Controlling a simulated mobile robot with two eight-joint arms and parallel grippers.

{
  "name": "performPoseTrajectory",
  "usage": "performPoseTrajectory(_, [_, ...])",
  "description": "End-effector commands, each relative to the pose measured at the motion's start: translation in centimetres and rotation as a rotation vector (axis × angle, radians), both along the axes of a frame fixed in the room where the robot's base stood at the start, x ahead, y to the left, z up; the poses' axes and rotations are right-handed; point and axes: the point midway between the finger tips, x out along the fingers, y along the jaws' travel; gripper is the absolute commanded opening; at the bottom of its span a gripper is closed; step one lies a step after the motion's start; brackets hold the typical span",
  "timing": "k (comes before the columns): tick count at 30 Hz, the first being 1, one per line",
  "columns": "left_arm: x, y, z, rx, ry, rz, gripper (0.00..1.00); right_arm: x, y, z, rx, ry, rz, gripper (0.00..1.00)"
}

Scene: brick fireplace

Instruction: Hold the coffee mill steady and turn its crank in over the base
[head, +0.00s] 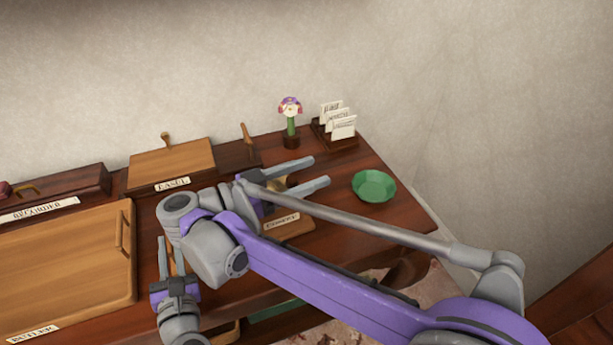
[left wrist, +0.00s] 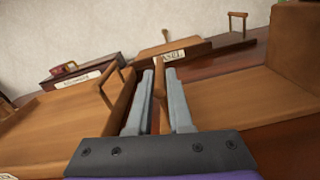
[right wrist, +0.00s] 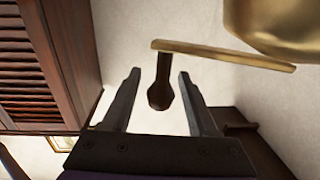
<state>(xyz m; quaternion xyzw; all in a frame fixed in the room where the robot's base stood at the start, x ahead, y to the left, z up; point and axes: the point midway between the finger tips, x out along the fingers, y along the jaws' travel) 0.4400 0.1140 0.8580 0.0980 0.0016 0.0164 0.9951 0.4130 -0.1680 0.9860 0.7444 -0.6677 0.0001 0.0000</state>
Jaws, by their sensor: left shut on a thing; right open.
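The coffee mill is mostly hidden behind my right arm in the head view; a bit of brass (head: 279,184) and its tan labelled base (head: 290,229) show. In the right wrist view, its brass crank arm (right wrist: 222,53) carries a dark wooden knob (right wrist: 160,92), with a brass dome (right wrist: 285,22) beside it. My right gripper (head: 320,172) is open, the knob between its fingers with gaps both sides. My left gripper (head: 172,242) is shut on an upright wooden handle (left wrist: 159,66). Right of it in the left wrist view are a flat board (left wrist: 240,98) and a brown block (left wrist: 297,50).
A large wooden board (head: 65,262) lies at left, and an easel-labelled box (head: 172,160) stands behind. A flower figure (head: 291,108), a card rack (head: 338,128) and a green bowl (head: 374,186) stand at the back right. Bare tabletop (head: 385,215) surrounds the bowl.

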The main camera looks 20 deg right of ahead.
Motion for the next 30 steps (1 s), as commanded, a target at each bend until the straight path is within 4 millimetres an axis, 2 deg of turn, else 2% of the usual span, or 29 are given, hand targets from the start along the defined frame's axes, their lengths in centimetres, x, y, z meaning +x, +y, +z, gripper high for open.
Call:
performPoseTrajectory(9, [0.0,0.0,0.0,0.000,0.001,-0.001,0.00,0.0,0.0,6.1,0.000,0.000,0.001,0.59])
performPoseTrajectory(13, [0.0,0.0,0.0,0.000,0.001,-0.001,0.00,0.0,0.1,7.9,0.000,0.000,0.001,0.59])
performPoseTrajectory(18, [0.0,0.0,0.0,0.000,0.001,0.000,0.00,0.0,0.1,8.9,0.000,0.000,0.001,0.59])
performPoseTrajectory(25, [0.0,0.0,0.0,0.000,0.000,0.000,0.00,0.0,0.0,9.0,0.000,0.000,0.001,0.59])
performPoseTrajectory(26, [0.0,0.0,0.0,0.000,0.000,0.000,0.00,0.0,0.0,9.0,0.000,0.000,0.001,0.56])
performPoseTrajectory(30, [0.0,0.0,0.0,0.000,0.000,0.000,0.00,0.7,-0.5,8.8,0.003,-0.005,0.018,0.31])
